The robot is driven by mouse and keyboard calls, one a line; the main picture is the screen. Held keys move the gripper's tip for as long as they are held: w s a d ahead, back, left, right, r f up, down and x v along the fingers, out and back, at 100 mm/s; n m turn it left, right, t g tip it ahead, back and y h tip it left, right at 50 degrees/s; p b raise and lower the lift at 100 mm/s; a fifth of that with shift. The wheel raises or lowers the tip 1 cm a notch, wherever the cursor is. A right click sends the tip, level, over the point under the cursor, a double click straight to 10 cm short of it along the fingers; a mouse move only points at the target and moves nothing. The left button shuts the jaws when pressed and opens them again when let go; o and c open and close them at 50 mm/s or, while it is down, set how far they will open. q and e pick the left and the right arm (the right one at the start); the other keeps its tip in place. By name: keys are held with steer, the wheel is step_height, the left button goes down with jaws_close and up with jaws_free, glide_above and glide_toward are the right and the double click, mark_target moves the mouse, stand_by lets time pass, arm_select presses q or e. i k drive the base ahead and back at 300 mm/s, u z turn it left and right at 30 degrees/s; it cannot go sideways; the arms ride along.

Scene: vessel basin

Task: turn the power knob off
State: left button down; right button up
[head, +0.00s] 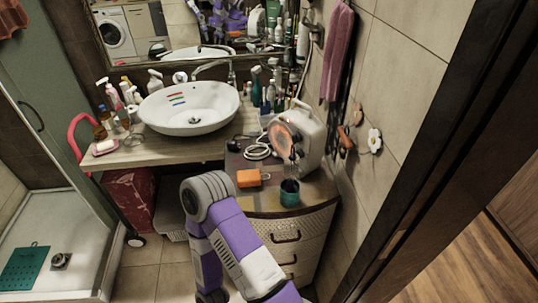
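A white appliance (311,138) with a round copper-coloured front stands on the wooden cabinet top at the right, close to the tiled wall. A coiled white cable lies to its left. I cannot make out a power knob on it at this size, nor tell its setting. A purple and grey arm of mine rises from the bottom and bends at a grey joint in front of the cabinet. Neither of my grippers shows, and nothing of mine is seen touching the appliance.
A teal cup (289,193) and an orange box (249,178) sit on the cabinet top (270,200) before the appliance. A white basin (189,107) stands left, with several bottles around it. A pink towel (337,52) hangs on the right wall. A dark door frame stands at right.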

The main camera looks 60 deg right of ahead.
mark_target(299, 151)
steer(key=i, duration=2.3)
steer(key=z, duration=3.2)
